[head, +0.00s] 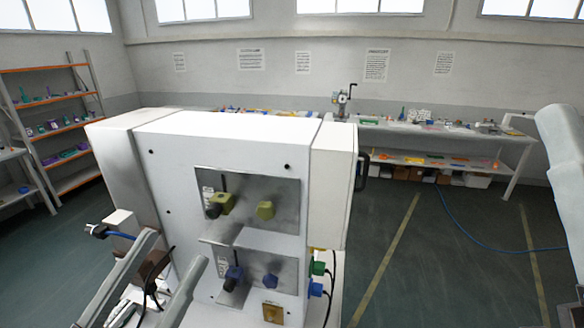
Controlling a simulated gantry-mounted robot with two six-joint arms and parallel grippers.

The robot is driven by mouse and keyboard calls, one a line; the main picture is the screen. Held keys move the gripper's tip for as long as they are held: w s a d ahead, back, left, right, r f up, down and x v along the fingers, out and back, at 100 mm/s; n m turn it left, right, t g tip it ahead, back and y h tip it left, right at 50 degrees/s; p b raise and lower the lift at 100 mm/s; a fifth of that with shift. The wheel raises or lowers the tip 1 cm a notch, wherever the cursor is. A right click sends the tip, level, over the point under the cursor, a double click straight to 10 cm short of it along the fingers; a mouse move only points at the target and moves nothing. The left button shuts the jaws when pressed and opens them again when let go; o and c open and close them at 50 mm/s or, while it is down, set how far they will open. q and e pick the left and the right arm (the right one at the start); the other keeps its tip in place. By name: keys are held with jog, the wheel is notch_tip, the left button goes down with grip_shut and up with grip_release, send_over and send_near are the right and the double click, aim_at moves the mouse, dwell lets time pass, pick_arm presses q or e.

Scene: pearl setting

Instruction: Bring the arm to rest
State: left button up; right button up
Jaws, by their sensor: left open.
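My left gripper (177,247) shows at the lower left of the head view. Its two long grey fingers stand apart, pointing up and away in front of the white cabinet. It is open, and I see nothing clamped between the tips. A brown part with black cable (152,266) shows behind and between the fingers; whether they touch it I cannot tell. A pale link of my right arm shows at the right edge. My right gripper is outside the picture.
The large white cabinet (225,128) fills the middle, with yellow-green and blue connectors on its front. Green and blue plugs (317,268) with black cables sit at its right side. A workbench (440,128) and shelves (60,128) stand behind. The floor at right is open, crossed by a blue hose (462,226).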

pick_arm(q)
jog(key=s+a+r+n+t+y+p, duration=0.2)
jog(key=r+p, duration=1.2)
jog(key=r, duration=0.7)
jog(key=s+a+r+n+t+y+p, duration=0.1)
jog(key=a+r+n+t+y+p, duration=0.2)
jog(key=r+p, duration=1.1)
notch_tip(320, 180, up, 8)
jog(key=n+y, duration=0.2)
jog(key=y, duration=0.1)
jog(key=shift+s+t+y+p, duration=0.3)
jog(key=shift+s+p, duration=0.05)
jog(key=shift+s, duration=0.05)
jog(key=shift+o, duration=0.3)
